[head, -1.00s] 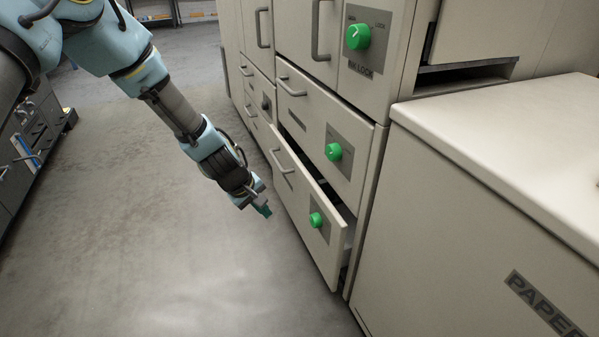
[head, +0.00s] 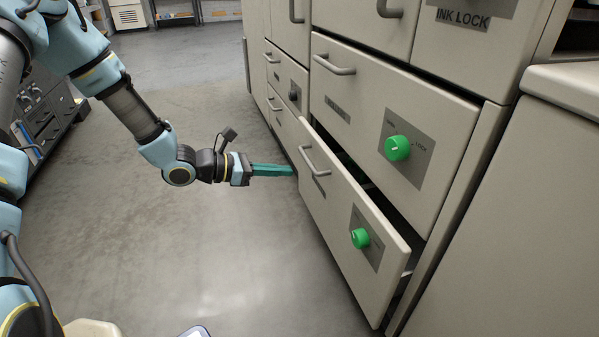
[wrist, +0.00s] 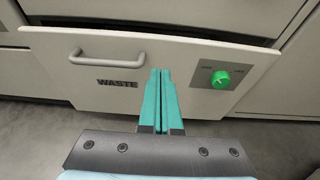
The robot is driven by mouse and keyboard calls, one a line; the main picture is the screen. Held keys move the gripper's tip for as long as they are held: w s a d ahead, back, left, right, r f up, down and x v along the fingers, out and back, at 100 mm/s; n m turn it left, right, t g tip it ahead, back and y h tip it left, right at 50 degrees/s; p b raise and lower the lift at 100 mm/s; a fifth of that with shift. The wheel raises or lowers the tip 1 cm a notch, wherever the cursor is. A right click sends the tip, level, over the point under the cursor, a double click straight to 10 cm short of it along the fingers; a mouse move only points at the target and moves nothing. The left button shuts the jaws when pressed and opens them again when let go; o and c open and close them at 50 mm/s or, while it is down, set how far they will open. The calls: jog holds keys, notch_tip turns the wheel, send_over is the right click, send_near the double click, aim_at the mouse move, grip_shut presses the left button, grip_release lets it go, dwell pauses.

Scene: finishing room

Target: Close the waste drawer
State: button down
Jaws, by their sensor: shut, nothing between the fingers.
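The waste drawer (head: 333,212) is the bottom drawer of the cabinet and stands partly open, with a dark gap above its front. Its front carries a bar handle (head: 314,160) and a green knob (head: 360,238). In the wrist view the drawer front (wrist: 128,56) shows the label WASTE, the handle (wrist: 107,57) to the left and the green knob (wrist: 220,79) to the right. My gripper (head: 292,170) is shut and empty, its teal fingers pointing at the drawer front. In the wrist view its fingertips (wrist: 160,70) overlap the front between label and knob; I cannot tell whether they touch.
A closed drawer (head: 377,115) with a green knob sits directly above. A pale cabinet (head: 500,215) stands to the right. Grey floor (head: 235,265) is free in front of the drawers. Dark drawers (head: 45,120) stand at the far left.

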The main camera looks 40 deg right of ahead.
jog(key=b, duration=0.3)
send_near(343, 165)
jog(key=d+f, duration=0.1)
jog(key=s+d+f, duration=0.1)
jog(key=f, duration=0.1)
jog(key=shift+s+d+f, duration=0.15)
jog(key=shift+d+f, duration=0.05)
jog(key=shift+d, duration=0.2)
jog(key=shift+s+d+r+b, duration=0.15)
jog(key=shift+s+d+b, duration=0.15)
jog(key=shift+d, duration=0.35)
jog(key=d, duration=0.1)
jog(key=s+d, duration=0.1)
jog(key=d, duration=0.2)
jog(key=shift+s+d, duration=0.35)
jog(key=shift+r, duration=0.1)
